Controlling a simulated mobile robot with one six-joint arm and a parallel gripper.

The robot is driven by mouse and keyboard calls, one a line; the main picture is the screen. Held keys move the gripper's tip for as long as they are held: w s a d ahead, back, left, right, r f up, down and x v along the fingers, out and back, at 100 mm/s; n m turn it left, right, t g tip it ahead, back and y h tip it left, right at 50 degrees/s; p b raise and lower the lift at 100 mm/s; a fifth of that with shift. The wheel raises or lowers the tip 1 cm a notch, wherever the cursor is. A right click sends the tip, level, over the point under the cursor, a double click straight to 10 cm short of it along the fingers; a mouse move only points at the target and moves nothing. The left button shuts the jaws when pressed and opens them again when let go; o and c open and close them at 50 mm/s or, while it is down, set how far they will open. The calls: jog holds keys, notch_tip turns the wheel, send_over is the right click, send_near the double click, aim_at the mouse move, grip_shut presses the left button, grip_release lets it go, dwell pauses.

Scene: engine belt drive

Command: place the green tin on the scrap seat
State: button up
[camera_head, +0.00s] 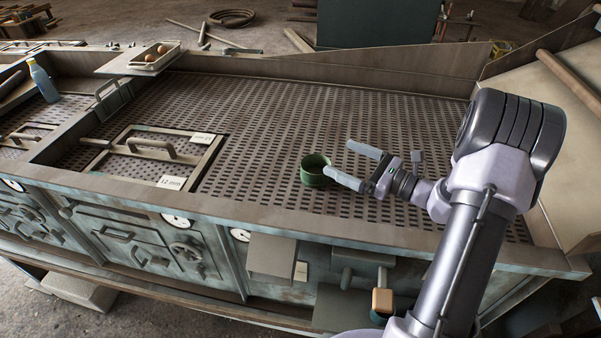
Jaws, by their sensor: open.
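The green tin (313,174) stands upright on the perforated metal top, near the middle of its front part. My gripper (337,157) is open just to the right of the tin, its two pale fingers pointing left toward it. The lower finger's tip overlaps the tin's right edge in the picture; I cannot tell whether they touch. No object shows between the fingers. I cannot tell for sure which place is the scrap seat.
A framed hatch with a handle (151,151) and paper labels lies left of the tin. A blue bottle (43,82) and a small tray (155,57) with round brown items stand farther left. Raised edges border the perforated top (300,110), which is clear behind the tin.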

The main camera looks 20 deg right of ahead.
jog(key=b, duration=0.1)
send_near(319, 166)
jog(key=a+r, duration=0.1)
jog(key=s+a+r, duration=0.1)
jog(key=a+r, duration=0.1)
jog(key=shift+s+a, duration=0.1)
jog(key=shift+s, duration=0.1)
jog(key=x, duration=0.5)
jog(key=b+x, duration=0.1)
jog(key=x, duration=0.1)
jog(key=shift+w+a+r, duration=0.15)
jog(key=shift+r, duration=0.2)
